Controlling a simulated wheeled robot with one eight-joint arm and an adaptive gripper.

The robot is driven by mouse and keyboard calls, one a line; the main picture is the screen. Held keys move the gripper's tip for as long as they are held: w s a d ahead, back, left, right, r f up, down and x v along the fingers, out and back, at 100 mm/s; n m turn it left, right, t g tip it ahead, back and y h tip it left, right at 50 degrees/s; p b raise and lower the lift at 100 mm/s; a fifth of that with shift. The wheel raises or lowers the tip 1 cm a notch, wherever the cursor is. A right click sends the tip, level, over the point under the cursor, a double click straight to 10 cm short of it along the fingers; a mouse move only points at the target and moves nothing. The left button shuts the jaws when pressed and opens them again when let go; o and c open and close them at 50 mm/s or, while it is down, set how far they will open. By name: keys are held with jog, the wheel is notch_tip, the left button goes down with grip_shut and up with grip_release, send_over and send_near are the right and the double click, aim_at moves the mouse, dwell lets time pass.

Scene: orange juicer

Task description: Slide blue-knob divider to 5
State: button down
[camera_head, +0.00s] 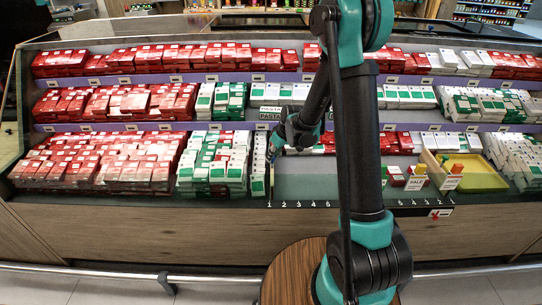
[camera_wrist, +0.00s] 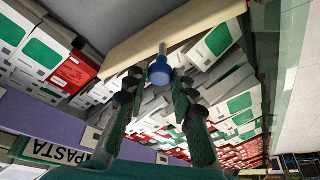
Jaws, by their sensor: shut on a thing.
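The blue knob (camera_wrist: 159,70) sits on a short metal stem on the edge of a pale divider board (camera_wrist: 150,35) in the wrist view. My gripper (camera_wrist: 158,76) has its two dark fingers on either side of the knob and is shut on it. In the head view my gripper (camera_head: 272,155) is low over the bottom shelf, at the left end of a bare grey stretch (camera_head: 305,185). The number strip (camera_head: 300,204) runs along the shelf's front edge, and the divider stands near its 1. My arm hides part of the strip.
White-green boxes (camera_head: 215,165) are packed left of the divider. Red boxes (camera_head: 105,165) fill the far left. The bare shelf to the right is clear up to my arm.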

jog(key=d, duration=2.3)
jog(key=shift+d, duration=0.2)
jog(key=c, duration=1.3)
grip_release()
jog(key=shift+d, duration=0.1)
jog(key=v, duration=1.2)
jog(key=s+a+f+m+h, duration=0.1)
jog(key=s+a+m, duration=0.1)
jog(key=s, duration=0.6)
jog(key=s+a+f+m+h, duration=0.1)
jog(key=s+a+m, duration=0.2)
jog(key=s, duration=0.5)
jog(key=s+a+m+t+h, duration=0.1)
jog(key=s+a+m, duration=0.2)
jog(key=s, duration=0.6)
jog(key=shift+a+f+m, duration=0.25)
jog(key=shift+f+m, duration=0.15)
jog(key=shift+m, duration=0.1)
